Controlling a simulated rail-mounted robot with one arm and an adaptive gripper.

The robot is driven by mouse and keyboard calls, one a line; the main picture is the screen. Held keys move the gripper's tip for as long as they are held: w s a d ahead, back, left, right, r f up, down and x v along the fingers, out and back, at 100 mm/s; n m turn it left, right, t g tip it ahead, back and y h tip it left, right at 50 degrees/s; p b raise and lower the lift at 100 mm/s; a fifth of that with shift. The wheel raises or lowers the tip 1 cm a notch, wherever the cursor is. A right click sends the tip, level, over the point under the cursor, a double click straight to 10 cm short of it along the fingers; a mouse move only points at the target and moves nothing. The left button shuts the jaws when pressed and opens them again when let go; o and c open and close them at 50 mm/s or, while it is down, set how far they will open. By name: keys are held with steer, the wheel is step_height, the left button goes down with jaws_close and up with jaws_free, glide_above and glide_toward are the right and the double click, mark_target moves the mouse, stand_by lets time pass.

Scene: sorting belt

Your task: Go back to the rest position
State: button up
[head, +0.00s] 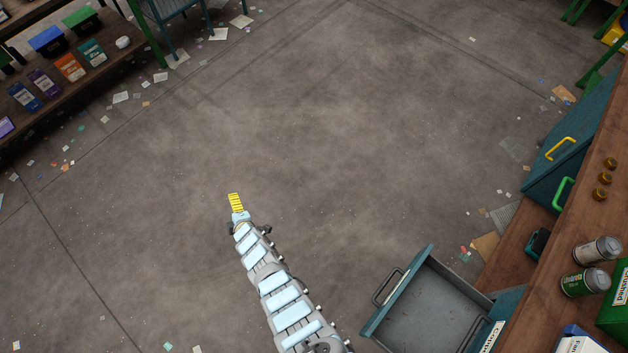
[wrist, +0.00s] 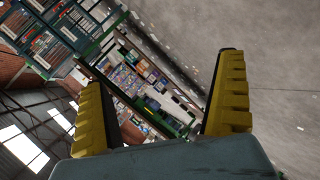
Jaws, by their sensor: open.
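My gripper (head: 236,203) has yellow ribbed fingers and is held out over bare concrete floor near the middle of the head view. In the wrist view my gripper (wrist: 165,105) shows its two yellow fingers wide apart, with nothing between them. It is open and empty. My arm reaches up from the bottom of the head view, well to the left of the open drawer.
An open grey drawer (head: 432,310) juts from the right-hand bench (head: 548,282), which carries cans (head: 585,282). A shelf (head: 60,98) with several boxes stands at the upper left. Paper scraps litter the floor (head: 300,130); its middle is clear.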

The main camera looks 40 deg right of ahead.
steer(key=s+d+f+n+g+h+b, duration=0.1)
steer(key=s+d+f+g+b, duration=0.2)
steer(key=f, duration=0.5)
steer(key=s+d+f+n+g+b, duration=0.2)
steer(key=s+d+f+g+b, duration=0.15)
steer(key=f, duration=0.45)
steer(key=s+d+f+n+g+h+b, duration=0.2)
steer(key=s+d+f+g+b, duration=0.4)
steer(key=s, duration=0.4)
steer(key=s+d+r+n+g+h+b, duration=0.1)
steer(key=s+d+r+n+g+b, duration=0.1)
steer(key=s, duration=0.7)
steer(key=s+d+r+n+g+h+b, duration=0.2)
steer(key=s+d+r+g+b, duration=0.2)
steer(key=s+d+g, duration=0.2)
steer(key=s+d+r+n+g+h+b, duration=0.1)
steer(key=s+d, duration=0.6)
steer(key=s, duration=0.7)
steer(key=shift+s+r+n+g+b, duration=0.15)
steer(key=shift+r+n+g+b, duration=0.9)
steer(key=shift+g, duration=0.6)
steer(key=shift+d+r, duration=0.15)
